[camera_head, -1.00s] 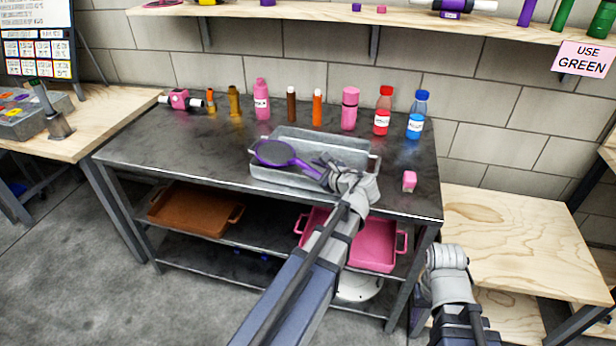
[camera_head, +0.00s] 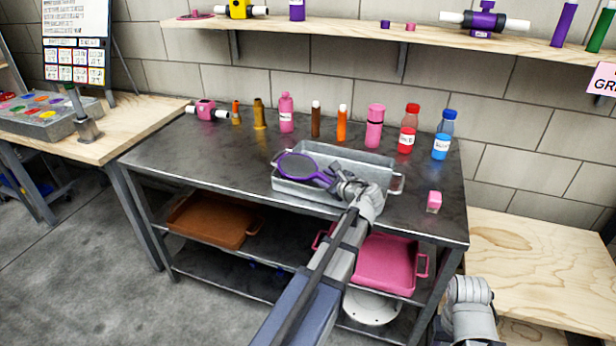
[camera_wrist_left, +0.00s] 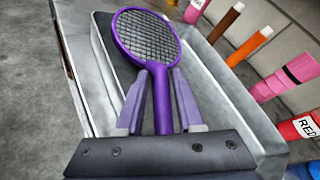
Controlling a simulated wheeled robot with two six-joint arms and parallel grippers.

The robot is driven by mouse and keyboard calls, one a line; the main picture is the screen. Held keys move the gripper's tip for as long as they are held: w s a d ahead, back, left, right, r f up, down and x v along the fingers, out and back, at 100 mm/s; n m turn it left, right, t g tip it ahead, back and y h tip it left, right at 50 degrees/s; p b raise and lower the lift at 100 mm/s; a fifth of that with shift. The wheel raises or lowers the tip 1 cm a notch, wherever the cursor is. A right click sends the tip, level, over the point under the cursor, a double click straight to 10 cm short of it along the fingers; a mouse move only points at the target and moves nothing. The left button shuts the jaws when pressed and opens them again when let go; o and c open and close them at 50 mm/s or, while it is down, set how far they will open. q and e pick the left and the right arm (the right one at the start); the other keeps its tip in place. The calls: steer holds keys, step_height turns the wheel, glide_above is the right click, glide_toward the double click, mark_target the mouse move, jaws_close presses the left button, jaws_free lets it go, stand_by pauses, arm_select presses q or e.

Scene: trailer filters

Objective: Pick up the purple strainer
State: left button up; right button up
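The purple strainer (camera_head: 298,166) has a round mesh head and a straight handle. It lies across the grey metal tray (camera_head: 290,190) on the dark workbench, its head toward the tray's left end. My left gripper (camera_head: 340,180) is at the handle, over the tray. In the left wrist view, the strainer (camera_wrist_left: 147,37) points away from me, and the fingers of my left gripper (camera_wrist_left: 163,80) close in on both sides of its handle, with their tips against it. My right gripper (camera_head: 470,295) is at the bottom right, low beside the bench; its fingers are not clearly visible.
A row of bottles and tubes stands behind the tray, including a red-capped bottle (camera_head: 408,130) and a blue bottle (camera_head: 443,135). A small pink block (camera_head: 434,202) sits to its right. Orange (camera_head: 212,222) and pink (camera_head: 388,265) trays are on the lower shelf.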

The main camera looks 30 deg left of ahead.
arm_select(q)
steer(key=shift+w+a+f, duration=0.15)
steer(key=shift+w+a, duration=0.05)
steer(key=shift+a, duration=0.1)
jaws_close()
stand_by(1.2)
